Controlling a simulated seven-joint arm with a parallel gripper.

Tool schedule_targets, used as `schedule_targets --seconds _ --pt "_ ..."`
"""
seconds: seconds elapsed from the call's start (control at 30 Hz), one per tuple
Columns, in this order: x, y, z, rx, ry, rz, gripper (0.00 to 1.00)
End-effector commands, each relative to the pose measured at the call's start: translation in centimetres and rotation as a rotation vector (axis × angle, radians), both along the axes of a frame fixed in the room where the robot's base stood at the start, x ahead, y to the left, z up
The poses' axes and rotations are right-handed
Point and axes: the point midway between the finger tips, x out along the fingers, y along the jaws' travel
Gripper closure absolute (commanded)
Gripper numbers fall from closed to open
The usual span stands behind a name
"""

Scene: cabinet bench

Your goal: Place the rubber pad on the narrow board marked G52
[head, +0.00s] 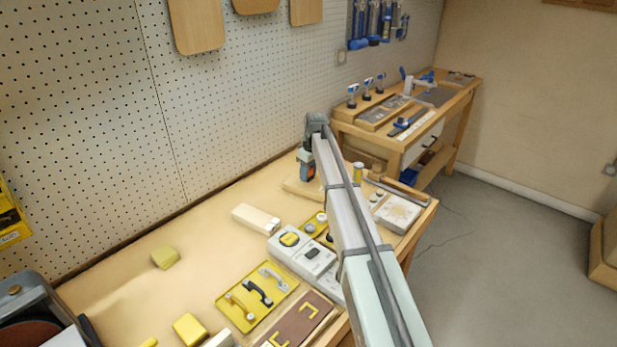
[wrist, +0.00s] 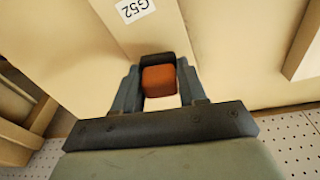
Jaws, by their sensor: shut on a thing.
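The narrow board (wrist: 160,35) is pale and carries a white label G52 (wrist: 135,9) at the top of the wrist view. In the head view, a pale board (head: 293,188) lies under my gripper, its label not readable. My gripper (wrist: 160,84) is shut on an orange-brown block with a dark part beside its far edge, which I take as the rubber pad (wrist: 159,81). An orange patch of it shows in the head view at my gripper (head: 308,176). The pad is over or at the board's near end; whether it touches cannot be told.
A pegboard wall (head: 90,120) stands behind. The left middle of the bench is mostly clear.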

Motion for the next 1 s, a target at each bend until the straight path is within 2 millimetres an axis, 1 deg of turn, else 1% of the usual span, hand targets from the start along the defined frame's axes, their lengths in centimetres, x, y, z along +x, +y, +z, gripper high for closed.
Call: schedule_targets --seconds 0.03,0.1,0.17,0.57,0.6,0.83,1.0 --pt "-0.1 0.0 -0.7 0.000 0.001 0.000 0.88" --pt "-0.1 0.0 -1.6 0.000 0.001 0.000 0.88" --pt "0.0 0.0 -1.9 -0.001 0.001 0.000 0.88" --pt "0.0 0.0 -2.3 0.000 0.000 0.000 0.88" --pt "0.0 0.0 -2.2 0.000 0.000 0.000 0.55" --pt "0.0 0.0 -2.2 0.000 0.000 0.000 0.33" --pt "0.0 0.0 -2.2 0.000 0.000 0.000 0.33"
